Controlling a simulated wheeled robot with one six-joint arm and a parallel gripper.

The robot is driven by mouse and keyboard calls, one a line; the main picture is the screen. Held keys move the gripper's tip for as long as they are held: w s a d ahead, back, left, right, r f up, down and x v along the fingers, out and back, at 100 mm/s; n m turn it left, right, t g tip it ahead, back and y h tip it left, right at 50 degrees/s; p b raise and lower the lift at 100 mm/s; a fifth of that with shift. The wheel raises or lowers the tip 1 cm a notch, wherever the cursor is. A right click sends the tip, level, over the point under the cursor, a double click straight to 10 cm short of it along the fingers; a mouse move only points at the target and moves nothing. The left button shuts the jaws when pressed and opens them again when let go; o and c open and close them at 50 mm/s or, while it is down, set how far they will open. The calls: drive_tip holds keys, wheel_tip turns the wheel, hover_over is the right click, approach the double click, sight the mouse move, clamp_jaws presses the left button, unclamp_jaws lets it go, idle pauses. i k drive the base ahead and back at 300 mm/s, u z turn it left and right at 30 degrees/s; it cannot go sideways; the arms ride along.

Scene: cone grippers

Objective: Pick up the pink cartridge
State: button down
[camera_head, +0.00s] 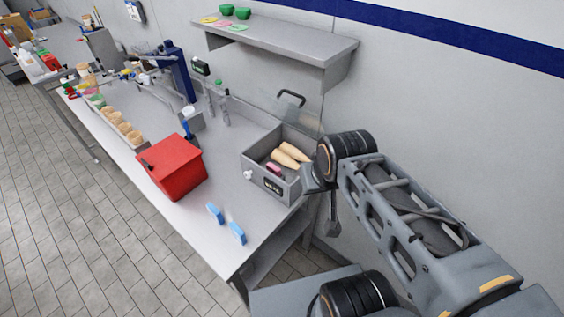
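The pink cartridge (273,169) lies inside a grey open-topped box (262,183) at the right part of the workbench, near the box's front wall. Two tan cone-like pieces (290,154) lie beside it, toward the back and right. My arm comes in from the lower right and bends just right of the box. The grey end parts of my arm, where my gripper (333,218) seems to be, hang at the box's right side, apart from the cartridge. The fingers are too small and hidden to read.
A red box (174,168) stands left of the grey box. Bench surface between the red and grey boxes is clear.

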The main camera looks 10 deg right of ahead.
sight(274, 170)
drive_tip(key=z, duration=1.3)
drive_tip(key=i, duration=0.55)
drive_tip(key=u, duration=2.3)
